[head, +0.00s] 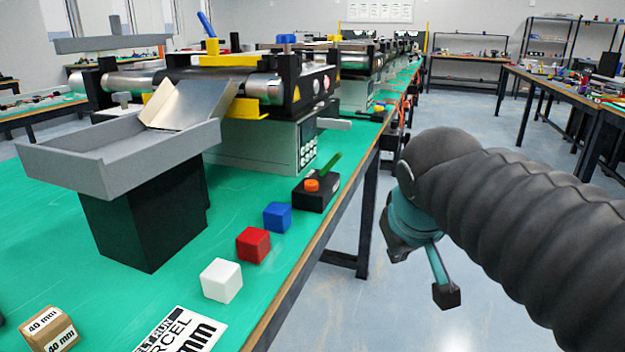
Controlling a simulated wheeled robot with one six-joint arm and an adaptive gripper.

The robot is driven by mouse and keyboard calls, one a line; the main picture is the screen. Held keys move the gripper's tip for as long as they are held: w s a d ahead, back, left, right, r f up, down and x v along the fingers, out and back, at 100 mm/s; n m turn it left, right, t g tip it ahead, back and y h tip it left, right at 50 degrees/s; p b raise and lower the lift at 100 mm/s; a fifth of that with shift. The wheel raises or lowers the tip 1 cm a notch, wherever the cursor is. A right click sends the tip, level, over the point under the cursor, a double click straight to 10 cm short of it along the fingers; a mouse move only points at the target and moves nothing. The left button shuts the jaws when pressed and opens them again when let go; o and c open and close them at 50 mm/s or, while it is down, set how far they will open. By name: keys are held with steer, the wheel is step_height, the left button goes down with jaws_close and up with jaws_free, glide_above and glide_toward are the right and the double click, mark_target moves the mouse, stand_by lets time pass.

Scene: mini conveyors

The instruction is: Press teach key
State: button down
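A grey control panel (307,143) with several round white keys is on the right end of the conveyor's base. The key labels are too small to read, so I cannot tell which is the teach key. A small black box (316,197) with an orange knob (311,185) and a green lever (328,166) stands on the table in front of it. My gripper (425,275) hangs over the aisle, right of the table edge, well apart from the panel and the box. One finger with a black pad shows; the other is not clear, and nothing is seen held.
On the green table (240,195) stand blue (277,216), red (253,245) and white (221,280) cubes, a cardboard box (49,330) and a printed card (181,332). A grey tray (110,165) on a black stand is at left. The aisle floor (480,125) is clear.

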steer(key=w+a+r+n+t, duration=0.1)
steer(key=w+a+r+n, duration=0.2)
steer(key=w+a+r, duration=0.6)
step_height(320, 180, up, 7)
steer(key=n+t+p, duration=0.1)
steer(key=t, duration=0.1)
glide_above(311, 184)
steer(key=shift+w+a+f+h, duration=0.1)
steer(key=shift+f+h, duration=0.05)
steer(key=shift+h, duration=0.15)
steer(key=shift+f, duration=0.1)
step_height(311, 184, down, 7)
steer(key=b, duration=0.2)
steer(key=shift+b, duration=0.35)
steer(key=shift+f+b, duration=0.7)
steer(key=shift+f, duration=0.1)
steer(key=shift+f, duration=0.15)
steer(key=shift+f+b, duration=0.3)
